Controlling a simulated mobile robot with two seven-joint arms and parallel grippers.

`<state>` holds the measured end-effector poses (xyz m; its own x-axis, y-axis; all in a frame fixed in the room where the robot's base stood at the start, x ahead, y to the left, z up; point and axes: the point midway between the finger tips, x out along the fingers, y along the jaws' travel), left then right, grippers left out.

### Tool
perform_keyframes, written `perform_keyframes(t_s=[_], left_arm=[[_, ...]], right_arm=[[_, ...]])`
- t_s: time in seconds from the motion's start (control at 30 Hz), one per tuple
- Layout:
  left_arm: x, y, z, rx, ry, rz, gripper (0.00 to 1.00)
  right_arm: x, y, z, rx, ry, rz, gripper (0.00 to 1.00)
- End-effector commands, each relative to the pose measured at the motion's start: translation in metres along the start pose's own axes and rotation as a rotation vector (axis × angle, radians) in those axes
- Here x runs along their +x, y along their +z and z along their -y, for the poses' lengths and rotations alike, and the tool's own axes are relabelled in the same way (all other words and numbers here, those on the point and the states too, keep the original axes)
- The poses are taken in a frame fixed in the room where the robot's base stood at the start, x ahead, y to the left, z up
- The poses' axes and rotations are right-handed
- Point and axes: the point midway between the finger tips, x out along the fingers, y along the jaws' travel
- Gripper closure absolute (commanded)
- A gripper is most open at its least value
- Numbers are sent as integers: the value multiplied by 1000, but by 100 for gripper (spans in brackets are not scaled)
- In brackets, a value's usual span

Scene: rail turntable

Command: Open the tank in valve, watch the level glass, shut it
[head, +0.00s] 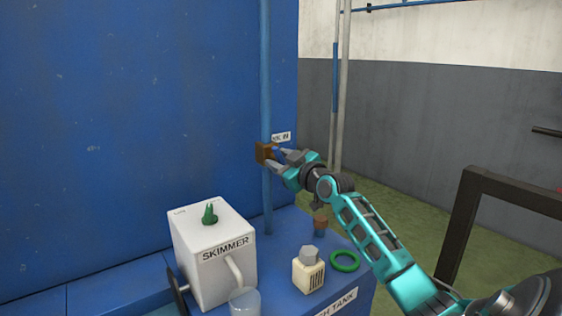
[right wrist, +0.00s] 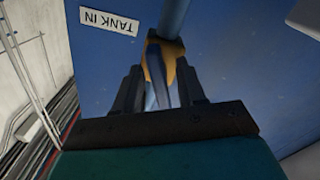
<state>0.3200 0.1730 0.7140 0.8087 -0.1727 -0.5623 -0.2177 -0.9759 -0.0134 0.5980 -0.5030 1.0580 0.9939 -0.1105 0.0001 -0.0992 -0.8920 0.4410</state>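The tank in valve (head: 263,153) is a brass-brown body on a blue vertical pipe (head: 266,80), beside a small white label (head: 281,136). In the right wrist view the label (right wrist: 108,20) reads TANK IN, upside down. There the valve's blue lever (right wrist: 155,75) stands in front of the brass body (right wrist: 172,58). My right gripper (head: 281,158) is at the valve, its fingers apart on either side of the lever. In the right wrist view the gripper (right wrist: 160,88) shows a gap beside the lever; contact is unclear. No level glass is clearly seen. My left gripper is out of view.
A white SKIMMER box (head: 214,262) with a green knob (head: 210,213) stands on the blue top. A clear cup (head: 245,302), a cream bottle (head: 308,275), and a green ring (head: 345,261) are near it. A dark frame (head: 462,225) stands at the right.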

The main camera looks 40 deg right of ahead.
Motion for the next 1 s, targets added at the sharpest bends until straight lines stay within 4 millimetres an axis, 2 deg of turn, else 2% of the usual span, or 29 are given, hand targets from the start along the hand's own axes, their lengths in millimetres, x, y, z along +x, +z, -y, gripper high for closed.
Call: perform_keyframes(t_s=[0.07, 0.4, 0.67, 1.0], left_arm=[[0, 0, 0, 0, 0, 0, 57], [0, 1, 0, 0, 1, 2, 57], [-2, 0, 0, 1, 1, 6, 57], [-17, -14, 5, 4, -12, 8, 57]], right_arm=[[0, 0, 0, 0, 0, 0, 68], [0, 0, 0, 0, 0, 0, 100], [0, -1, -1, 30, -1, 1, 100], [0, -2, 0, 382, -1, 3, 100]])
